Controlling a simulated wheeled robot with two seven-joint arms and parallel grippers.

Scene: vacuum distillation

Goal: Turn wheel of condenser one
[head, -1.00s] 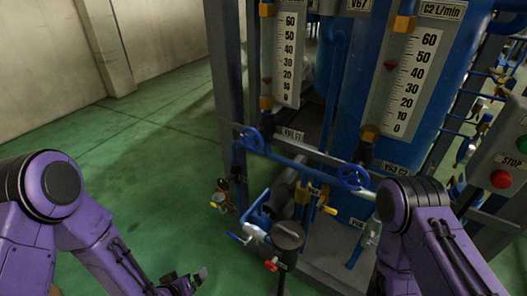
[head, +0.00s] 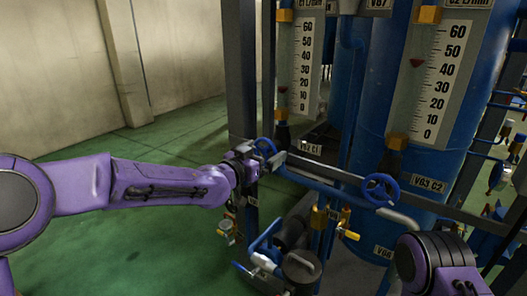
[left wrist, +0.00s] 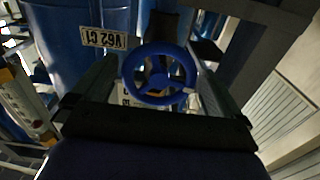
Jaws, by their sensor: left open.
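The blue handwheel of condenser one (head: 266,146) sits on the pipework below the left gauge, beside a plate partly hidden in the head view. In the left wrist view the wheel (left wrist: 158,79) faces me, with three spokes, next to the label "V62 C1" (left wrist: 102,38). My left gripper (head: 264,158) is open at this wheel and covers part of it in the head view. In the left wrist view its fingers stand on either side of the wheel, which shows between them. I cannot tell whether they touch the rim. My right gripper is out of view.
A second blue handwheel (head: 381,190) stands to the right, by the label "V63 C2" (head: 428,185). Below are pipes, small valves and a yellow handle (head: 350,234). A dark upright post (head: 239,70) stands close behind my left gripper. The green floor (head: 150,150) at left is open.

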